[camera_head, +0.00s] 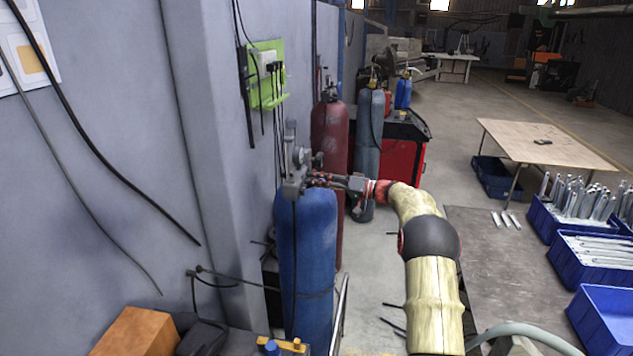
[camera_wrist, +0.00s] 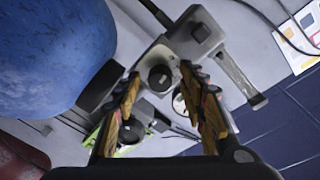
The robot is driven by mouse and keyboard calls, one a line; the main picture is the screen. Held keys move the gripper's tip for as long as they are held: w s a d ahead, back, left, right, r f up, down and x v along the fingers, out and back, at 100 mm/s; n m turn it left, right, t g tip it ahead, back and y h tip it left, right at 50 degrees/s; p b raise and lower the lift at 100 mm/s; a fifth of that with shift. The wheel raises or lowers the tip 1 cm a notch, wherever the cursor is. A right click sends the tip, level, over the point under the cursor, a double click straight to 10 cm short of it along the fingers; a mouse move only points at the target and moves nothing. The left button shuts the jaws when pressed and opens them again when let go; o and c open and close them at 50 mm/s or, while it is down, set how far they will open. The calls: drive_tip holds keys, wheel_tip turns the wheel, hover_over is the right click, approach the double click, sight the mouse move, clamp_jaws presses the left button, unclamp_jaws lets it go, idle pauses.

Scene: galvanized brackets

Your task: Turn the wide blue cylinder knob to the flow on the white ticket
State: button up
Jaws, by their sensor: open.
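The wide blue cylinder (camera_head: 308,262) stands by the wall, with a grey regulator (camera_head: 294,185) on top. In the wrist view the blue cylinder (camera_wrist: 45,55) fills the upper left. A dark round knob (camera_wrist: 160,77) on the grey regulator body (camera_wrist: 165,55) shows between my fingertips. My gripper (camera_head: 318,181) is open at the regulator, its fingers either side of the knob in the wrist view; I cannot tell whether they touch it. White papers (camera_head: 18,45) hang on the wall at the left, also in the wrist view (camera_wrist: 306,22). Their writing is too small to read.
A second dark knob (camera_wrist: 200,32) sits on the regulator's upper part. A red cylinder (camera_head: 329,130) and a blue-grey one (camera_head: 368,130) stand behind. A green panel (camera_head: 265,75) with plugs and cables is on the wall. Blue crates (camera_head: 597,262) with metal parts are at right.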

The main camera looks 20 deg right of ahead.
drive_tip(key=shift+c, duration=1)
drive_tip(key=c, duration=0.8)
clamp_jaws()
drive_tip(key=shift+m+b, duration=0.3)
drive_tip(key=shift+m, duration=0.1)
drive_tip(key=shift+w+f+m+g+p, duration=0.1)
drive_tip(key=shift+m+g+p, duration=0.4)
drive_tip(key=shift+m, duration=1.85)
drive_tip(key=shift+s+r+m+g+p, duration=0.15)
drive_tip(key=shift+m+p, duration=0.7)
drive_tip(key=shift+m, duration=1.45)
drive_tip(key=shift+w+f+m+g+p, duration=0.15)
drive_tip(key=shift+m+g+p, duration=0.35)
drive_tip(key=shift+m, duration=1.85)
drive_tip(key=shift+f, duration=0.1)
